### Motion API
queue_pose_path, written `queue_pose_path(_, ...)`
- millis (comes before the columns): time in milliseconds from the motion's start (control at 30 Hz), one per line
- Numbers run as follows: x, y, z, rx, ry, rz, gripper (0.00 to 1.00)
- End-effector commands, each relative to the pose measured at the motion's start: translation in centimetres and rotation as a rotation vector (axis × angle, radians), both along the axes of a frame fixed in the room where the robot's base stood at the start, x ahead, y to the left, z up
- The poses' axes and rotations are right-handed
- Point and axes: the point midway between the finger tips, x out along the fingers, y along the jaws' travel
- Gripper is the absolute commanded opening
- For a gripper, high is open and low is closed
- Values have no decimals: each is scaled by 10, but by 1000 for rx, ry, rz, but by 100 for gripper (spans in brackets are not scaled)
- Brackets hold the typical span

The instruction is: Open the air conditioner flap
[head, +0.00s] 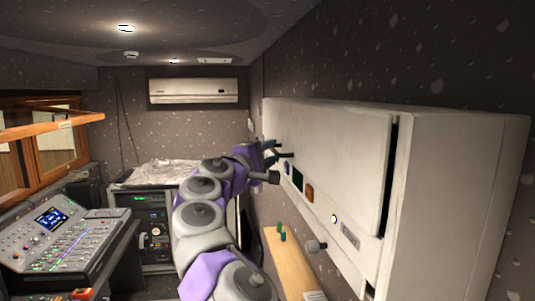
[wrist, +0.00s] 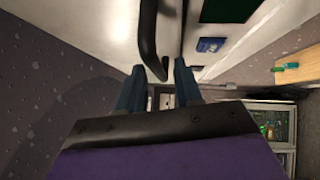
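A long white wall unit (head: 335,150) fills the right side of the head view. It has a large front panel with a dark gap at its near end. A black curved handle (wrist: 149,38) stands out from its front. My gripper (wrist: 158,88) is open, its two blue-grey fingers on either side of the handle's lower end in the wrist view. Whether they touch it I cannot tell. In the head view my gripper (head: 271,152) is at the unit's far end. A slim white air conditioner (head: 193,91) hangs on the back wall, apart from my gripper; its flap is not distinct.
A wooden shelf (head: 290,262) with small green items is below the long unit. A mixing console (head: 58,238) stands at the left, and an equipment rack (head: 153,228) is behind my arm.

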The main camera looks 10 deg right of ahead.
Motion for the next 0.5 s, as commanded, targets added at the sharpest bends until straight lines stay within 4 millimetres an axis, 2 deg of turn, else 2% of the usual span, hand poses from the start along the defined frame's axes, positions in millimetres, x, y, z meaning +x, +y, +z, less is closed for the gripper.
queue_pose_path(67,0,-1,0,1,1,-1,26)
queue_pose_path(333,0,3,-1,-2,2,-1,1)
queue_pose_path(500,0,3,-2,-1,3,-2,0)
